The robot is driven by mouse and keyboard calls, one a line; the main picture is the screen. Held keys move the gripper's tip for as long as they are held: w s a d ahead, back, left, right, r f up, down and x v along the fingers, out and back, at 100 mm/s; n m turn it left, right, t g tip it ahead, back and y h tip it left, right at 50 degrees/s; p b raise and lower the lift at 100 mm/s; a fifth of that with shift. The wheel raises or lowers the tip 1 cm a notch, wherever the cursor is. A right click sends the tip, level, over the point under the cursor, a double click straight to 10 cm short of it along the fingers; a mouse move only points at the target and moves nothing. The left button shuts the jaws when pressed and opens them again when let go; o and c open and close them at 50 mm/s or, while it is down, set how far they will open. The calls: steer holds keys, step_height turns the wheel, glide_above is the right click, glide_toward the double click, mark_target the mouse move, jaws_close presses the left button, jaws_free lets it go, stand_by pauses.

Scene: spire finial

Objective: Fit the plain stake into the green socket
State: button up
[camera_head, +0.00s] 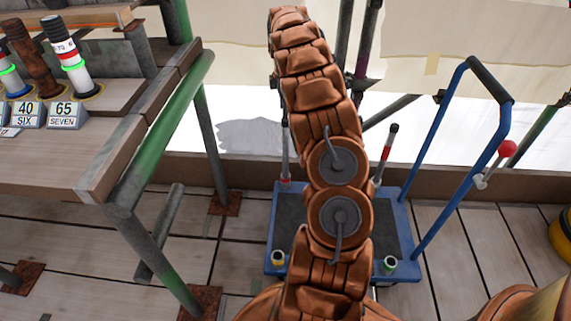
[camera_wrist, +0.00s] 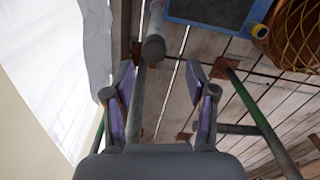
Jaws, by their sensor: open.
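The green socket (camera_head: 389,265) is at the front right corner of the blue cart (camera_head: 405,188), its mouth facing up with nothing standing in it. On the raised left bench, a dark brown stake without coloured bands (camera_head: 38,68) stands behind the 40 SIX label; I cannot tell whether it is the plain stake. Beside it stands a black-topped stake with red, white and green bands (camera_head: 66,50). My gripper (camera_wrist: 163,101) is open and empty in the wrist view, above the deck. It is not visible in the head view. A grey rounded post end (camera_wrist: 153,48) shows beyond its fingers.
Stakes stand at the cart's back left (camera_head: 285,155) and back right (camera_head: 388,150) corners. A yellow socket (camera_head: 277,258) is at its front left. Green scaffold tubes (camera_head: 165,125) edge the bench. Plank floor (camera_head: 60,235) is open at lower left.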

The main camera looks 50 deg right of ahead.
mark_target(286, 128)
steer(key=shift+d+f+n, duration=0.3)
steer(key=shift+d+f, duration=0.2)
steer(key=shift+f, duration=0.4)
steer(key=shift+f+b, duration=0.3)
steer(key=shift+f, duration=0.05)
steer(key=shift+w+a+f+b, duration=0.1)
steer(key=shift+f+b, duration=0.45)
steer(key=shift+f, duration=1.2)
steer(key=shift+w+a+f+b, duration=0.1)
steer(key=shift+f+b, duration=0.45)
steer(key=shift+f, duration=1.2)
jaws_close()
